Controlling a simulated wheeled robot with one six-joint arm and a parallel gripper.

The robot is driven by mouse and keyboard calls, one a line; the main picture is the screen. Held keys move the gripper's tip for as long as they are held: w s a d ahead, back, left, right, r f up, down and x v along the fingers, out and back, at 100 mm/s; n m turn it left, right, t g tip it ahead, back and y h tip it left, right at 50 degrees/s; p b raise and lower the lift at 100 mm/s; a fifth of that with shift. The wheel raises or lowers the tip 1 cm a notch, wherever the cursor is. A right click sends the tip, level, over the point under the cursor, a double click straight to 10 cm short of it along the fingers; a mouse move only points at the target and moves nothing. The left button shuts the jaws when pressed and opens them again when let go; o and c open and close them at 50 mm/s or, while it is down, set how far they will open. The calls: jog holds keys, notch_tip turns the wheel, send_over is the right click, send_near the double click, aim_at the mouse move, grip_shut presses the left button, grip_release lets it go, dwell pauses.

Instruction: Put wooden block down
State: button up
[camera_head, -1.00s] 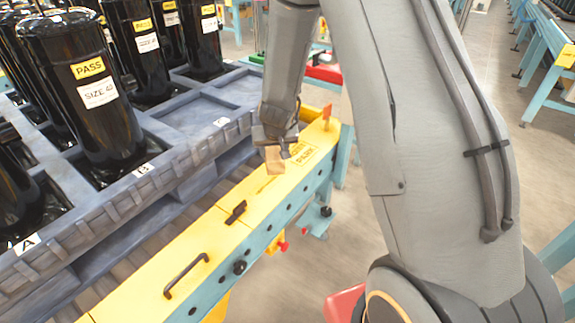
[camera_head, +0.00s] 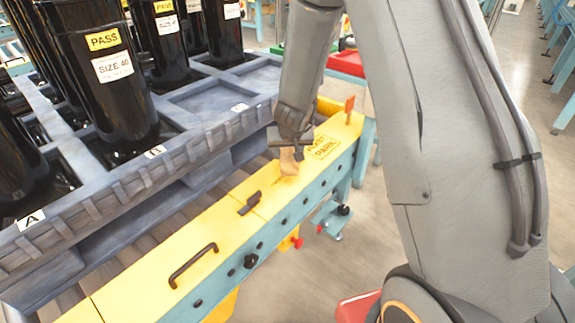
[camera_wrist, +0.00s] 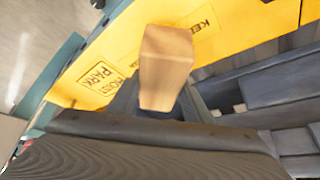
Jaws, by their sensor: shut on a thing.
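The wooden block (camera_head: 291,162) is a small light-brown piece held at the tip of my gripper (camera_head: 290,142). It is over the yellow top of the conveyor side rail (camera_head: 215,212), close to the printed "PARK" label (camera_head: 325,146). In the wrist view the block (camera_wrist: 166,62) stands out from my gripper (camera_wrist: 160,110), with the yellow rail (camera_wrist: 225,35) behind it. My gripper is shut on the block. The fingers are mostly hidden. I cannot tell whether the block touches the rail.
A grey pallet (camera_head: 110,200) with black compressors (camera_head: 95,75) lies left of the rail. A black handle (camera_head: 193,265) and a dark latch (camera_head: 250,203) stick up from the rail nearer to me. An orange tab (camera_head: 349,108) stands at its far end. Open floor lies to the right.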

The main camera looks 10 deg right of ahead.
jog(key=shift+f+b, duration=1.25)
jog(key=shift+f, duration=0.6)
jog(key=shift+f, duration=0.15)
jog(key=o, duration=1.2)
